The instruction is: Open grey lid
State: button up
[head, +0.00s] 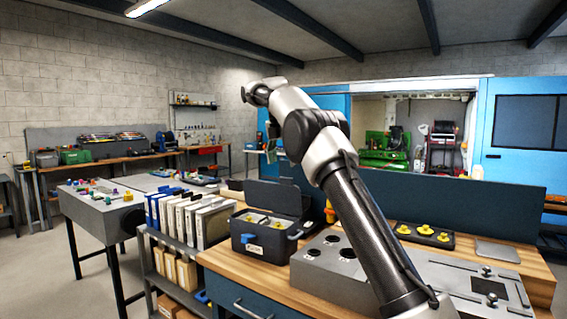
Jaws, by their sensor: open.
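My arm rises from the bottom right, bends at the elbow and reaches away to the upper left. My gripper (271,157) looks small and dark beyond the elbow, partly hidden by my arm; it is open and well above the bench, touching nothing that I can see. A dark grey toolbox (258,238) stands on the wooden bench. Its grey lid (275,197) stands raised at the back, with yellow items visible in the tray below. I cannot tell whether this is the lid meant. A flat grey plate (497,250) lies at the bench's right.
A grey block with round holes (322,268) stands right of the toolbox. A dark tray with yellow knobs (425,236) and a grey fixture (488,288) lie further right. A blue panel (470,208) backs the bench. Binders (195,218) fill a rack at left.

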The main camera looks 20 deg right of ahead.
jog(key=shift+c, duration=1.3)
jog(key=shift+n+t, duration=0.3)
jog(key=shift+n, duration=0.3)
jog(key=a+r, duration=0.1)
jog(key=a, duration=0.1)
jog(key=s+a+r, duration=0.1)
jog(key=a, duration=0.1)
jog(key=s+a+r, duration=0.1)
jog(key=a, duration=0.1)
jog(key=shift+a+r, duration=0.3)
jog(key=shift+a, duration=0.1)
jog(key=c, duration=1)
jog(key=shift+n+h, duration=0.4)
jog(key=shift+h, duration=0.3)
jog(key=s+a, duration=0.1)
jog(key=s, duration=0.1)
jog(key=s+a, duration=0.1)
jog(key=a, duration=0.1)
jog(key=shift+s+r, duration=0.1)
jog(key=shift+s, duration=0.3)
grip_shut()
jog(key=m+t+h, duration=0.2)
jog(key=t+h, duration=0.3)
send_near(286, 187)
jog(key=shift+x, duration=2.4)
